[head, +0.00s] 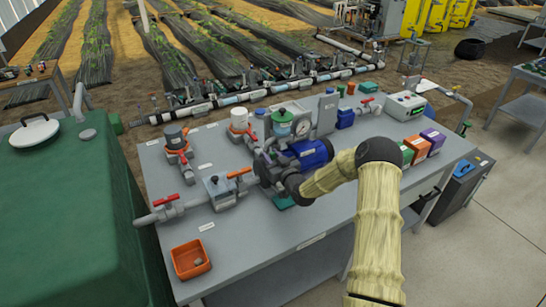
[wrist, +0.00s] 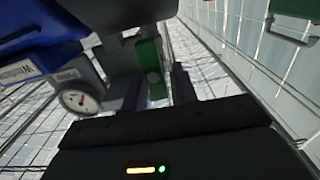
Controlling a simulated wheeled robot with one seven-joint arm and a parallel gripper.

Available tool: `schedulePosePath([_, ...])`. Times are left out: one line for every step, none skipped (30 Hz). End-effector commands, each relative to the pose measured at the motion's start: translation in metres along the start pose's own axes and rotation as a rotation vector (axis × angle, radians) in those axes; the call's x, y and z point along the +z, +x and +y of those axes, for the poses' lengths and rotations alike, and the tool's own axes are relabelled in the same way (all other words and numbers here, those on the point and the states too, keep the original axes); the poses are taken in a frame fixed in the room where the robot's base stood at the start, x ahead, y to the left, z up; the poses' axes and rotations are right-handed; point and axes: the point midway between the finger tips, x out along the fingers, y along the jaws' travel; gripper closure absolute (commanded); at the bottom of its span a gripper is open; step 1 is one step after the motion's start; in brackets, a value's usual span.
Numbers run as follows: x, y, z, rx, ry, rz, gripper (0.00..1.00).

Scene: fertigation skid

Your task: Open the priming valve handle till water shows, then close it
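My gripper (head: 282,184) is at the pump on the grey bench, left of the blue motor (head: 312,153). In the head view my arm and wrist partly cover the pump, and the fingertips are hard to make out. In the wrist view the dark fingers (wrist: 160,88) stand apart, with a green part (wrist: 150,62) showing between or beyond them; I cannot tell whether they touch it. I cannot tell which handle is the priming valve's. No water is visible.
An orange tray (head: 190,260) sits at the bench's front left. A green tank (head: 65,220) stands at left. Coloured boxes (head: 416,149) line the right.

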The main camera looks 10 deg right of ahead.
Motion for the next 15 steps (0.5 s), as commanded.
schedulePosePath([-0.0001,-0.0005,0.0012,0.002,0.0,0.0,0.81])
schedulePosePath([-0.0001,-0.0006,0.0017,0.002,0.0,0.0,0.87])
schedulePosePath([-0.0001,-0.0008,0.002,0.003,0.0,0.0,0.95])
schedulePosePath([0.0,-0.0009,0.0022,0.003,0.0,0.0,1.0])
schedulePosePath([0.0,-0.001,0.0023,0.003,0.0,0.0,1.0])
schedulePosePath([-0.0001,-0.0016,0.0045,0.0,-0.001,0.0,1.0])
schedulePosePath([0.0001,-0.0015,0.0038,0.001,0.0,0.0,1.0])
schedulePosePath([0.0001,-0.0015,0.0036,0.002,0.0,0.0,1.0])
schedulePosePath([0.0002,-0.0015,0.0037,0.003,0.001,0.0,1.0])
schedulePosePath([0.0003,-0.0015,0.0038,0.004,0.003,0.0,1.0])
schedulePosePath([0.0004,-0.0016,0.004,0.004,0.005,0.0,1.0])
schedulePosePath([0.0005,-0.0016,0.0041,0.005,0.009,0.0,1.0])
schedulePosePath([0.0007,-0.0016,0.0042,0.005,0.013,0.0,1.0])
schedulePosePath([0.0008,-0.0015,0.0042,0.005,0.018,0.0,1.0])
schedulePosePath([0.0011,-0.0013,0.004,0.005,0.025,0.0,1.0])
